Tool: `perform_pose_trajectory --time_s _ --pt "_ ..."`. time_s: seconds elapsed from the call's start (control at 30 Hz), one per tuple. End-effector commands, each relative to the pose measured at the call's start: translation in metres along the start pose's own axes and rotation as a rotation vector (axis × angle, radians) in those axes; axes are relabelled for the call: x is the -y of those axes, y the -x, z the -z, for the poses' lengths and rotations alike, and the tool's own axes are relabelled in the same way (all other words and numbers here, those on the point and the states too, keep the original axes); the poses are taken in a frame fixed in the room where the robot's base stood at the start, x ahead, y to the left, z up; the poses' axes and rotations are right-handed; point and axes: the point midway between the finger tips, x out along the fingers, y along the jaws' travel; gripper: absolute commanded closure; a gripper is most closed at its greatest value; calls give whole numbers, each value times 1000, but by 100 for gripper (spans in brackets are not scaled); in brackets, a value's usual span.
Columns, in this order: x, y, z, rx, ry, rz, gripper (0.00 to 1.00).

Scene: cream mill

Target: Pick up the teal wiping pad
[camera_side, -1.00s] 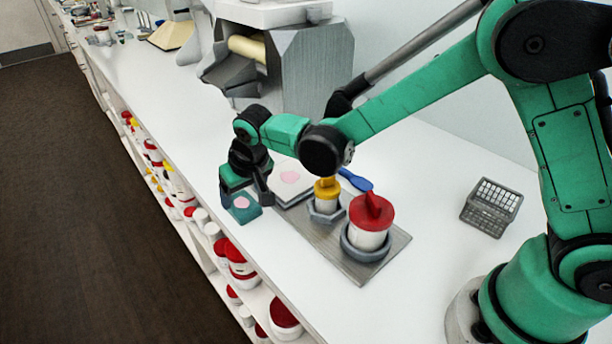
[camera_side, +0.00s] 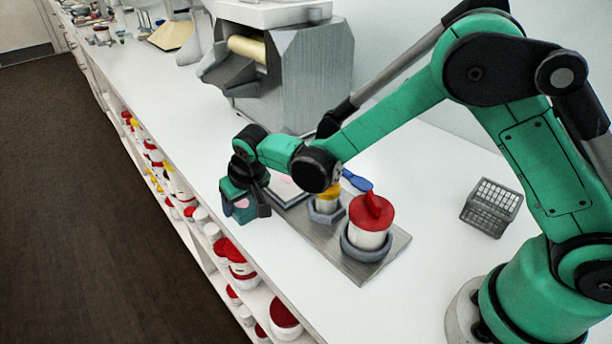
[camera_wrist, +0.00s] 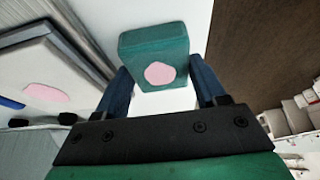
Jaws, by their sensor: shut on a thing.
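The teal wiping pad (camera_wrist: 155,45) is a small block with a pink spot on its face. In the wrist view it sits between the two fingers of my gripper (camera_wrist: 160,88), which is shut on it. In the side view my gripper (camera_side: 245,207) is at the counter's front edge with the pad (camera_side: 239,213) partly hidden between its fingers. I cannot tell for sure whether the pad is clear of the counter.
A white tile with a pink mark (camera_wrist: 45,85) lies close beside my gripper. A grey board (camera_side: 365,268) bears a red-lidded jar (camera_side: 370,222) and a yellow-topped jar (camera_side: 327,197). A blue spatula (camera_side: 357,181), grey basket (camera_side: 491,207) and grey mill (camera_side: 300,75) stand behind.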

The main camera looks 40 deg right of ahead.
Motion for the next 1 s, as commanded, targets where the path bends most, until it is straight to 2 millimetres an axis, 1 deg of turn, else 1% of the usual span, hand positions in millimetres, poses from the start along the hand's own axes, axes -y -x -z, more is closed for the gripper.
perform_pose_trajectory --time_s 0.23,0.37,0.47,0.6,0.8,0.9,1.0 --pt "0 5 2 0 0 0 85" --pt "0 18 8 0 0 0 85" --pt "0 37 15 0 0 0 85" --pt "0 78 32 0 0 0 85" --pt "0 129 53 0 0 0 85" --pt "0 148 62 0 0 0 85" --pt "0 164 68 0 0 -1 85"
